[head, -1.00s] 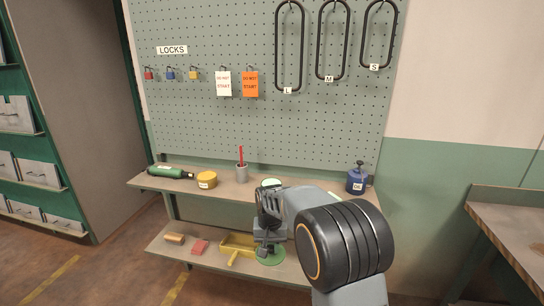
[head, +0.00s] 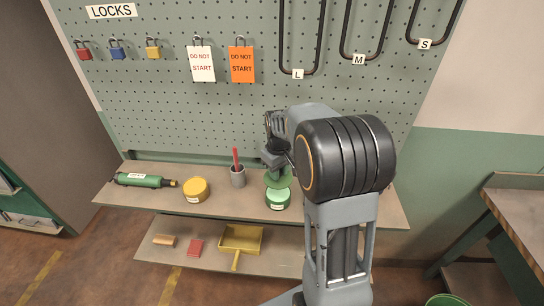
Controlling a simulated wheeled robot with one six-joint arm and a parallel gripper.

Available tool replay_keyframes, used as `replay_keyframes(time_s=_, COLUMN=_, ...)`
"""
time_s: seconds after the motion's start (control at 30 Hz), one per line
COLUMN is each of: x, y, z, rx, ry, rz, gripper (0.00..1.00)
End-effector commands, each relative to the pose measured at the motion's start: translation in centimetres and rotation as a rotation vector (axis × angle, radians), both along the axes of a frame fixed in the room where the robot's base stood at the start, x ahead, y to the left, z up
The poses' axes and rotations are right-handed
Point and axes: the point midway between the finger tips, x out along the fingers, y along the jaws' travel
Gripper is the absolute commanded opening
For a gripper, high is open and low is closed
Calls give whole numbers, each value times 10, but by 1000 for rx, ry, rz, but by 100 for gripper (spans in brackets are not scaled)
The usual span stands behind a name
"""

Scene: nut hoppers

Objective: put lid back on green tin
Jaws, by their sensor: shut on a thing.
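The green tin (head: 278,203) stands on the upper shelf, right of the grey cup, and its pale green top shows. My gripper (head: 276,164) is shut on the darker green round lid (head: 279,181), which looks tilted. The lid is at the tin's upper back edge in the picture. I cannot tell whether lid and tin touch. My arm hides part of the gripper and the shelf to the right.
A pegboard (head: 180,120) rises behind.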

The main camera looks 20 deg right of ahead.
Motion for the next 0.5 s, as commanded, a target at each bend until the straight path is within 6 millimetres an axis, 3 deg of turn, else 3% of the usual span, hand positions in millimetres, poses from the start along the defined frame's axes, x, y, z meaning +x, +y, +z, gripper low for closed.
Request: replay_keyframes(time_s=0.5, x=-1, y=-1, z=-30, rx=0, ry=0, rz=4, gripper=3)
